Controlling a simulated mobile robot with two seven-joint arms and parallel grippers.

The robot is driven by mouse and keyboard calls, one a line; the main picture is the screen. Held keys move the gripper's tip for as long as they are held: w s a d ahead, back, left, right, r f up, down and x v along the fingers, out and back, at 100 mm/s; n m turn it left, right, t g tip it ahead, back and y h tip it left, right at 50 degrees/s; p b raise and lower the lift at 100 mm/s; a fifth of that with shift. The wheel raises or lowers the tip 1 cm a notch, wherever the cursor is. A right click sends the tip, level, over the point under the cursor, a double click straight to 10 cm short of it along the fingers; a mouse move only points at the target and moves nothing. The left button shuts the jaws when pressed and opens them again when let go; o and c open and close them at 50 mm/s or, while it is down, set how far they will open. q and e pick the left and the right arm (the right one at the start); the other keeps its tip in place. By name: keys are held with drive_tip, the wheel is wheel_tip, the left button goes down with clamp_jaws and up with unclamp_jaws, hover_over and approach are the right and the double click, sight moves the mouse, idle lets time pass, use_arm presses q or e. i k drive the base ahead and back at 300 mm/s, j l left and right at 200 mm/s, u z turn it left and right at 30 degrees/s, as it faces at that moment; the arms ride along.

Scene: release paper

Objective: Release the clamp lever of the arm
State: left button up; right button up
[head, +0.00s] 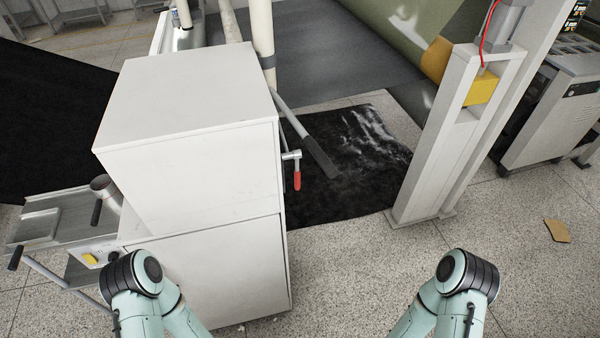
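A small clamp lever with a red handle (297,181) and a grey metal pivot sticks out from the right side of the white cabinet (200,160). The red handle hangs downward. Just behind it, a grey arm with a long black end (319,158) slopes down to the right from near a pale upright post. Where the clamp meets the arm or cabinet is too small to tell. Both my arms show only as pale green links with black joints at the bottom edge, left and right. Neither gripper is in view, and nothing of mine touches the lever.
A white steel frame (440,150) with a yellow block (482,88) stands to the right. A black sheet (350,160) lies on the floor between cabinet and frame. A metal side table (50,225) is at left. Speckled floor is clear in front, except a cardboard scrap (557,231).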

sight(297, 172)
drive_tip(key=i+l+u, duration=0.15)
drive_tip(key=l, duration=0.15)
drive_tip(key=i+l+u, duration=0.1)
drive_tip(key=l, duration=0.15)
drive_tip(key=i+l+u, duration=0.15)
drive_tip(key=l, duration=0.2)
drive_tip(key=i+l+u, duration=0.1)
drive_tip(key=l, duration=0.2)
drive_tip(key=l+u, duration=0.4)
drive_tip(key=l, duration=0.7)
drive_tip(key=i+l+u, duration=0.15)
drive_tip(key=l, duration=0.25)
drive_tip(key=l+u, duration=0.2)
drive_tip(key=l, duration=0.2)
